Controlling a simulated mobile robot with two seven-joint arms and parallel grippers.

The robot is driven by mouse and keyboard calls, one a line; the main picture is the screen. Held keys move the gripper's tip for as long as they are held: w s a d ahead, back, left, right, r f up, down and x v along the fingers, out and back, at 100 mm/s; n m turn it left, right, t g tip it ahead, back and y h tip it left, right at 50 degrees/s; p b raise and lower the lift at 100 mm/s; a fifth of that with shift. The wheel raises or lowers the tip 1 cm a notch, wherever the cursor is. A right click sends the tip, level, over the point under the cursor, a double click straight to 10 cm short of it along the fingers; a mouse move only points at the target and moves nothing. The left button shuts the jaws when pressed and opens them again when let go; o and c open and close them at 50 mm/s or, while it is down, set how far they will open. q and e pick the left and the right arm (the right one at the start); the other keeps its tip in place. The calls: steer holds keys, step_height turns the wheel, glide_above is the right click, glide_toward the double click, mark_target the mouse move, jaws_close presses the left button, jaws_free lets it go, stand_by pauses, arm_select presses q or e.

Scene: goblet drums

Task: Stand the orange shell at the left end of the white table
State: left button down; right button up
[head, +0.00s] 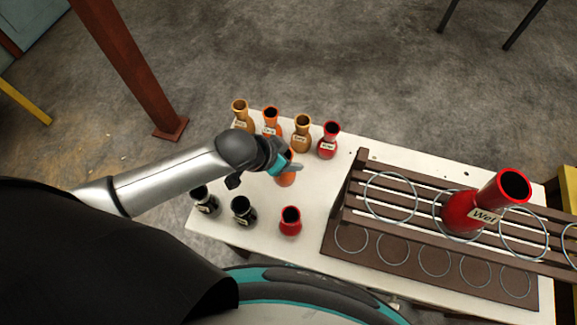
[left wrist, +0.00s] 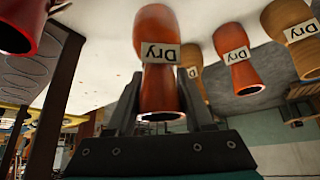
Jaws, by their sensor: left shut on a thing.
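My left gripper (head: 284,165) is shut on an orange shell (head: 287,180) labelled "Dry" over the left part of the white table (head: 265,188). The held shell (left wrist: 158,65) sits between both fingers in the left wrist view, where the scene looks upside down. I cannot tell whether its foot touches the table. The arm and gripper hide part of it in the head view. Another orange shell (head: 271,123) stands in the back row at the table's left end, between two tan shells (head: 240,116) (head: 302,135). My right gripper is not in view.
A red shell (head: 329,141) ends the back row. Two black shells (head: 205,202) (head: 243,211) and a small red shell (head: 290,222) stand in front. A brown rack (head: 352,190) with wire rings fills the right side, holding a large red shell (head: 468,211) labelled "Wet".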

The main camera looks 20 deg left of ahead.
arm_select(q)
steer(key=shift+f+b, duration=0.55)
steer(key=shift+f, duration=1.55)
steer(key=shift+f, duration=0.1)
steer(key=shift+c, duration=1.4)
jaws_free()
steer(key=shift+r, duration=0.25)
steer(key=p+v, duration=0.3)
steer(key=v, duration=0.8)
steer(key=shift+s+a+r, duration=0.15)
steer(key=shift+s+r, duration=0.05)
steer(key=shift+r, duration=0.05)
